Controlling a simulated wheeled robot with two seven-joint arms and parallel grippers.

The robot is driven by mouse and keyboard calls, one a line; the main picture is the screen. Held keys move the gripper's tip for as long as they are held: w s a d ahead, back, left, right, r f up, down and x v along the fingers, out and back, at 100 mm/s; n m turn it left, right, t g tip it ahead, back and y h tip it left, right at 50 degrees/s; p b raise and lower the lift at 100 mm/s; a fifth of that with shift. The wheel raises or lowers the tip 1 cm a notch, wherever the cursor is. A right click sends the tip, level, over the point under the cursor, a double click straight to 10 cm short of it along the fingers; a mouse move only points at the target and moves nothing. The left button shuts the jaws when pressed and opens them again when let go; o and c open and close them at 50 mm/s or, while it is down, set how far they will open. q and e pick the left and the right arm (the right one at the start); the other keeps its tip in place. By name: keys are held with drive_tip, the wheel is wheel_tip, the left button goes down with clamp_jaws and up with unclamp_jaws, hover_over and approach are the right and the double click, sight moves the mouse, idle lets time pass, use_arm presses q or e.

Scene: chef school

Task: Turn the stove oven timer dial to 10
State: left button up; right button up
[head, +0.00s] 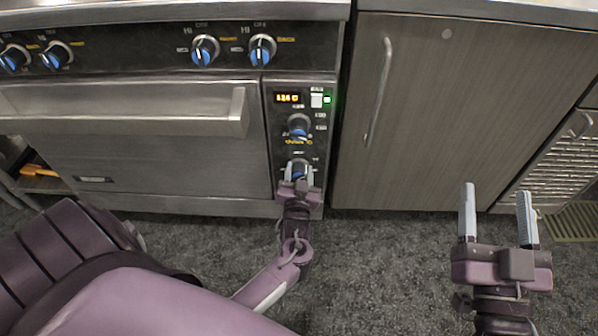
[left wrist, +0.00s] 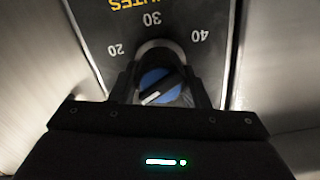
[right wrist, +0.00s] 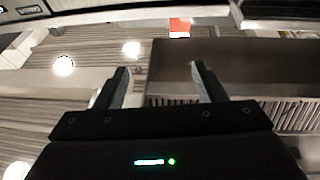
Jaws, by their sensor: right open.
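The oven timer dial (head: 299,170) is the lowest blue and black knob on the stove's control strip. In the left wrist view the dial (left wrist: 160,86) has 20, 30 and 40 printed around it, and its white line slants to the lower left. The mark for 10 is not visible. My left gripper (head: 299,172) is at the dial, with one finger on each side. The fingers sit close to the knob, but I cannot tell whether they press on it. My right gripper (head: 497,205) is open and empty above the floor, in front of the cabinet.
Another blue knob (head: 298,126) sits just above the dial, under a lit orange display (head: 288,98). The oven door handle (head: 236,112) juts out at the left. A grey cabinet door (head: 460,110) stands to the right. Carpeted floor (head: 390,260) between my grippers is clear.

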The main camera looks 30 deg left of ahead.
sight(299, 178)
use_arm(q)
drive_tip(key=o, duration=0.4)
drive_tip(key=shift+d, duration=0.1)
drive_tip(key=shift+s+d, duration=0.1)
drive_tip(key=shift+s, duration=0.15)
drive_tip(key=p+v, duration=0.2)
drive_tip(key=v, duration=0.4)
drive_tip(key=shift+s+d, duration=0.2)
drive_tip(key=shift+s, duration=0.15)
drive_tip(key=shift+s+d, duration=0.1)
drive_tip(key=shift+s, duration=0.05)
use_arm(e)
wheel_tip(299, 178, down, 15)
drive_tip(key=s+g+h, duration=0.2)
drive_tip(key=g, duration=0.5)
drive_tip(key=shift+a+r+h, duration=0.15)
drive_tip(key=shift+a+h, duration=0.1)
drive_tip(key=shift+h, duration=0.05)
